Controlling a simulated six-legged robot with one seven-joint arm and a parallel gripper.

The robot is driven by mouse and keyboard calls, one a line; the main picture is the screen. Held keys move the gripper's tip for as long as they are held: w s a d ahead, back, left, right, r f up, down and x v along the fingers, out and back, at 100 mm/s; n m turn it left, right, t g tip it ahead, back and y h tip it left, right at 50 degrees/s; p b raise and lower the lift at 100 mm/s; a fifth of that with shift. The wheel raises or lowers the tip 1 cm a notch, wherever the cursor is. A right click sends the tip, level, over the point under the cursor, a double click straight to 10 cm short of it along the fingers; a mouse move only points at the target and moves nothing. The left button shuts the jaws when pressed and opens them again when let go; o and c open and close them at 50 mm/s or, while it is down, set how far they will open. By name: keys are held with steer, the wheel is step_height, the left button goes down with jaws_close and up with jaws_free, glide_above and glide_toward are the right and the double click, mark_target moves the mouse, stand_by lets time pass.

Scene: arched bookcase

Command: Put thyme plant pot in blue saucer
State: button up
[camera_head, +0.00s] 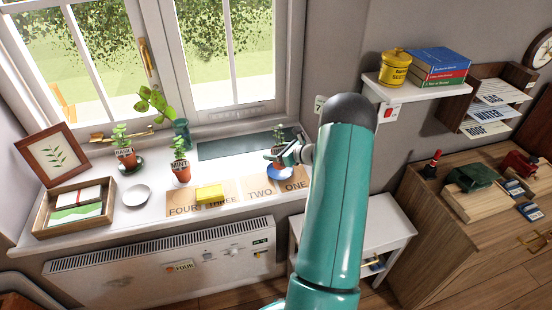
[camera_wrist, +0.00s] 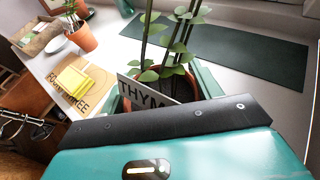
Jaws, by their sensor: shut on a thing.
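The thyme plant pot (camera_head: 278,158) is a small terracotta pot with a leafy plant. Its label reads "THYM" in the wrist view (camera_wrist: 150,91), with the rest hidden. My gripper (camera_head: 287,155) is shut on this pot from the right side, and the pot looks upright. The blue saucer (camera_head: 281,174) lies on the windowsill by the "TWO" and "ONE" marks. The pot appears directly over the saucer in the head view; I cannot tell whether its base touches it. The saucer is hidden in the wrist view.
On the sill (camera_head: 220,179) stand a mint pot (camera_head: 181,172), a basil pot (camera_head: 125,158) on a dark saucer, a white saucer (camera_head: 136,195), a yellow sponge-like block (camera_head: 209,193) and a wooden tray (camera_head: 48,222). A dark green mat (camera_head: 235,146) lies behind the pot.

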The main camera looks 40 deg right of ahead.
steer(key=shift+w+d+f, duration=0.25)
steer(key=shift+w+f, duration=0.05)
steer(key=shift+f, duration=1.6)
steer(key=o, duration=1.2)
steer(key=shift+f, duration=0.15)
steer(key=shift+c, duration=0.2)
